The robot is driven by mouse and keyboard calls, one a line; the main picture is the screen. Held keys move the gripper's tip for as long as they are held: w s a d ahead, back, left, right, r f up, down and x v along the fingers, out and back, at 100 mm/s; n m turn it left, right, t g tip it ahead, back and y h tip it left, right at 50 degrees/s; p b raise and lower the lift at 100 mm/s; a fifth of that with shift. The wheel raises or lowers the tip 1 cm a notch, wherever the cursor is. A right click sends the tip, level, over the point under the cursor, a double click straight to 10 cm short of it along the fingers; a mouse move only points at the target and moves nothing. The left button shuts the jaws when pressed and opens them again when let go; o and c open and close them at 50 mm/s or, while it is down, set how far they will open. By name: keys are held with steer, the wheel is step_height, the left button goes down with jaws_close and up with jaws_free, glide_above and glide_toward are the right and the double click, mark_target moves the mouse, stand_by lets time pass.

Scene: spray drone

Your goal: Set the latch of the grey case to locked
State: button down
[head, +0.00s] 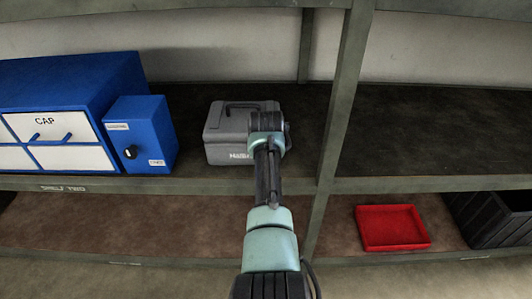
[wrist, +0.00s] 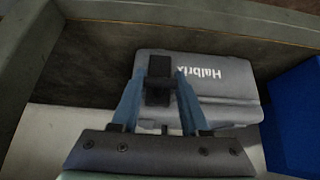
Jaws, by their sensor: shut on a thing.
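The grey case (head: 225,122) stands on the upper shelf, its handle on top and its lettered front facing me. In the wrist view the case (wrist: 225,98) appears upside down, with white lettering on its face. The dark latch (wrist: 159,68) sits beside the lettering, between the blue fingers of my gripper (wrist: 160,78). My gripper is shut on the latch. In the head view my gripper (head: 268,126) is at the case's front right and hides the latch. I cannot tell from these frames whether the latch is locked.
A shelf post (head: 343,110) rises to the right. A red tray (head: 391,228) and a dark crate (head: 492,218) are on the lower shelf.

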steer(key=shift+f, duration=0.1)
steer(key=shift+c, duration=2)
jaws_free()
steer(key=shift+s+r+p, duration=0.2)
steer(key=shift+r+p, duration=0.2)
steer(key=shift+r, duration=0.1)
steer(key=p+v, duration=0.4)
steer(key=v, duration=0.8)
steer(key=shift+p, duration=0.3)
